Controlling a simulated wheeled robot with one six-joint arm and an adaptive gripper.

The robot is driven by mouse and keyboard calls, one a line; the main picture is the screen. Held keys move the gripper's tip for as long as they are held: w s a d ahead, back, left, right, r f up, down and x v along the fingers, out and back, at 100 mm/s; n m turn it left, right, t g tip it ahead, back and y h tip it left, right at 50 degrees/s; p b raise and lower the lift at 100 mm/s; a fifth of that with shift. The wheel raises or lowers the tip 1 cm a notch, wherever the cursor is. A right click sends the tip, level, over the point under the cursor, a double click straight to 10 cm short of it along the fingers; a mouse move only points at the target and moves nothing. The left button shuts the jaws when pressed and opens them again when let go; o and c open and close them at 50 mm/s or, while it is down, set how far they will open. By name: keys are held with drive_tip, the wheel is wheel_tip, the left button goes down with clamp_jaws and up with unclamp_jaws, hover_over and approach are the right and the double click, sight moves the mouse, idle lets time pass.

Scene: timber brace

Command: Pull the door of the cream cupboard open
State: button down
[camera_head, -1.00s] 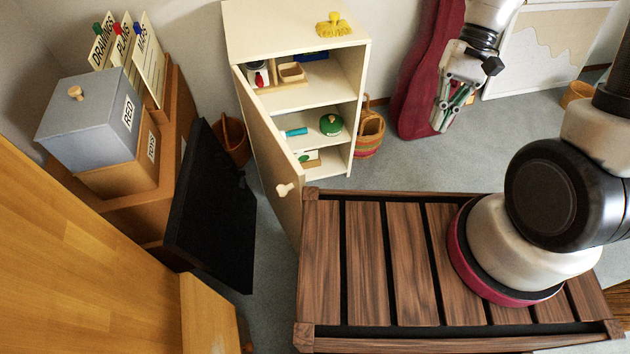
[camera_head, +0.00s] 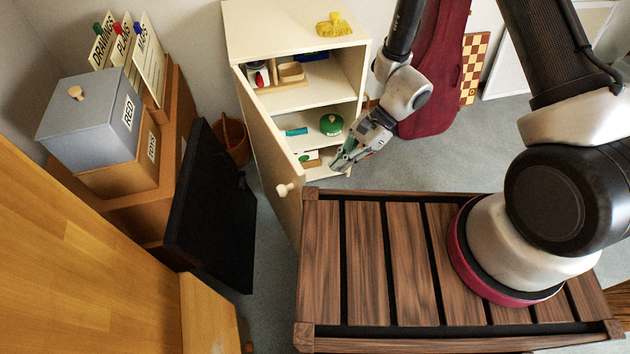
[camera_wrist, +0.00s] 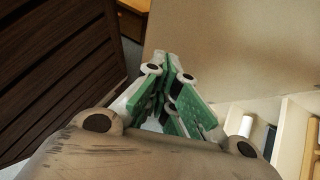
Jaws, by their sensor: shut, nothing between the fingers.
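The cream cupboard (camera_head: 235,25) stands against the back wall. Its door (camera_head: 268,150) is hinged on the left and stands wide open towards the slatted bench, with the shelves exposed. A round knob (camera_head: 285,189) is on the door's outer face near its free edge. My gripper (camera_head: 340,168) is shut and empty, in front of the lower shelf at the right of the opening, apart from the knob. In the wrist view my gripper's green fingers (camera_wrist: 165,65) point at a plain cream panel (camera_wrist: 230,50), which looks like the door's inner face. The knob is hidden there.
The dark slatted bench (camera_head: 365,255) lies in front of the cupboard, close to the door's free edge. A black panel (camera_head: 210,210) and a basket (camera_head: 235,140) stand left of the door. The shelves hold a green round container (camera_head: 331,124). Grey floor (camera_head: 440,160) is clear at the right.

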drive_tip(key=s+a+f, duration=0.3)
drive_tip(key=s+a, duration=0.1)
drive_tip(key=a, duration=0.2)
drive_tip(key=shift+a+f, duration=0.3)
drive_tip(key=s+a, duration=0.3)
drive_tip(key=a, duration=0.4)
drive_tip(key=s+a, duration=0.4)
drive_tip(key=a, duration=0.4)
drive_tip(key=shift+s+a, duration=0.25)
